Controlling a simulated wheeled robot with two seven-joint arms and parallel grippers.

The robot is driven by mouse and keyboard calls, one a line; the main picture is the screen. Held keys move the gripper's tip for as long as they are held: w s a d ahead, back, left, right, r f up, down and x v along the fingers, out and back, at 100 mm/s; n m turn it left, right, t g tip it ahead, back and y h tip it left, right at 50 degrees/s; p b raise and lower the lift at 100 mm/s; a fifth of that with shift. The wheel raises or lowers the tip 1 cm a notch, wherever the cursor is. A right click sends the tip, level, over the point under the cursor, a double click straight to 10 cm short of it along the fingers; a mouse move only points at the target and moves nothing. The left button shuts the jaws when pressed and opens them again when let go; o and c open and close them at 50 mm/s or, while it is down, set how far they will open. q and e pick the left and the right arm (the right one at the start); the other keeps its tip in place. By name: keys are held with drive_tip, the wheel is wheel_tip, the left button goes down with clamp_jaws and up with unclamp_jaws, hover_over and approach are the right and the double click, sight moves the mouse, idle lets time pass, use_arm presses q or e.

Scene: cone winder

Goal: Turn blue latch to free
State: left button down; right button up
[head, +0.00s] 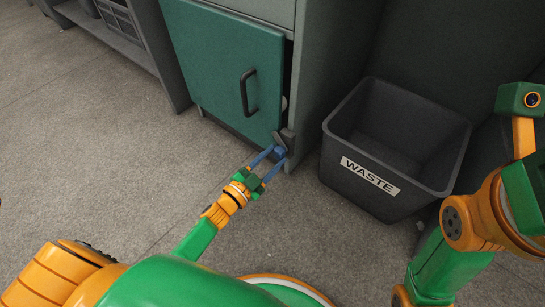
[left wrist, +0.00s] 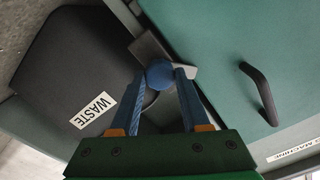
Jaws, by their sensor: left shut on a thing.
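The blue latch (head: 281,149) sits at the lower right corner of the green cabinet door (head: 222,62), by a dark grey bracket. In the left wrist view the latch (left wrist: 159,73) shows as a round blue knob with a grey plate behind it. My left gripper (head: 275,154) reaches up to it, and its two blue fingers are shut on the knob from both sides. In the left wrist view the fingertips (left wrist: 161,82) touch the knob, partly covering it. The right arm shows at the right edge, but its gripper is out of view.
A dark grey waste bin (head: 346,145) stands just right of the latch, open at the top. The door has a black handle (head: 246,92), and a narrow dark gap runs along its right edge. Carpeted floor (head: 110,150) is clear to the left.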

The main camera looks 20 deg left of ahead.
use_arm(q)
drive_tip(key=m, duration=0.4)
drive_tip(key=shift+m, duration=2.1)
drive_tip(key=shift+c, duration=1.9)
unclamp_jaws()
